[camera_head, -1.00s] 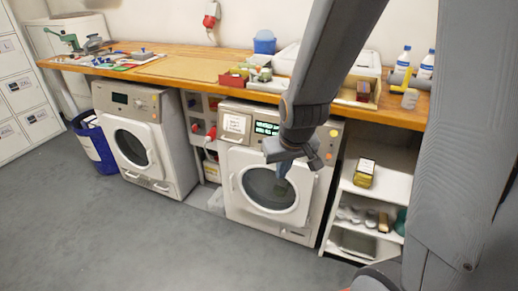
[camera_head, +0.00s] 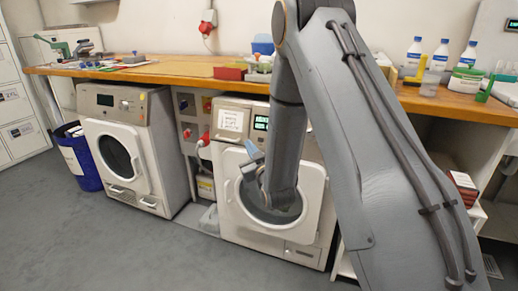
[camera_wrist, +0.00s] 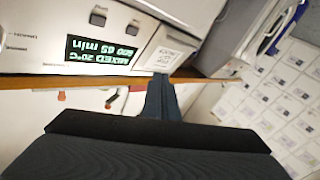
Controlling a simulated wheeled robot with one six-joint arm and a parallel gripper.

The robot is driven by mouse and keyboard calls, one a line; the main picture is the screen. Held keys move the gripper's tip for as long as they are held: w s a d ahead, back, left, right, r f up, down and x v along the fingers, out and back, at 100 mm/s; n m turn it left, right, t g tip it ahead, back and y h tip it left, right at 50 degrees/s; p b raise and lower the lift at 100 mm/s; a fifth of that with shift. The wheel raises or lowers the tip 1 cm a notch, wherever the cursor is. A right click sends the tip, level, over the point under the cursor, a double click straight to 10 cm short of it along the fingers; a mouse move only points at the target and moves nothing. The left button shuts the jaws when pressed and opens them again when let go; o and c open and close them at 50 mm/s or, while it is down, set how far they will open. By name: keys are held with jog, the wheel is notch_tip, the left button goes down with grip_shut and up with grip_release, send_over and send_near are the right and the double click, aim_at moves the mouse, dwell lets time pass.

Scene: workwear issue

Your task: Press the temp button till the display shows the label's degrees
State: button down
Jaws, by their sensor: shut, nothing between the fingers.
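The washing machine (camera_head: 283,232) in the middle has a control panel with a lit green display (camera_head: 261,123). In the wrist view the display (camera_wrist: 101,50) is upside down and seems to read "MIXED 20°C" and "600 65 min". A white label (camera_head: 229,119) is stuck left of the display; it also shows in the wrist view (camera_wrist: 171,52), its writing too small to read. My gripper (camera_head: 251,150) is shut and empty, in front of the panel below the label, apparently touching nothing.
A second machine (camera_head: 117,150) and a blue bin (camera_head: 82,160) stand left. A wooden counter (camera_head: 170,72) runs above, with bottles (camera_head: 440,55) and boxes on it. A red plug (camera_head: 204,140) hangs between the machines. My arm hides the panel's right part.

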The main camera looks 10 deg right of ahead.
aim_at(260, 140)
dwell(0.4)
jog(key=shift+w+d+f+b, duration=0.45)
jog(key=shift+w+d+b, duration=0.3)
jog(key=shift+w, duration=0.4)
jog(key=shift+w+d+f+b, duration=0.45)
jog(key=shift+w+d+b, duration=0.15)
jog(key=shift+w+d, duration=0.45)
jog(key=shift+w+d+f+b, duration=0.45)
jog(key=shift+w+d+b, duration=0.2)
jog(key=shift+w, duration=0.6)
jog(key=shift+w+d+f, duration=0.1)
jog(key=shift+w+d, duration=0.15)
jog(key=shift+w+d+f, duration=0.1)
jog(key=shift+w+d, duration=0.1)
jog(key=shift+w, duration=0.05)
dwell(0.3)
jog(key=shift+s+a, duration=0.1)
dwell(0.3)
jog(key=shift+s+a+r, duration=0.2)
jog(key=shift+s+a, duration=0.15)
jog(key=shift+s, duration=0.15)
jog(key=shift+s+p, duration=0.1)
jog(key=shift+p, duration=0.2)
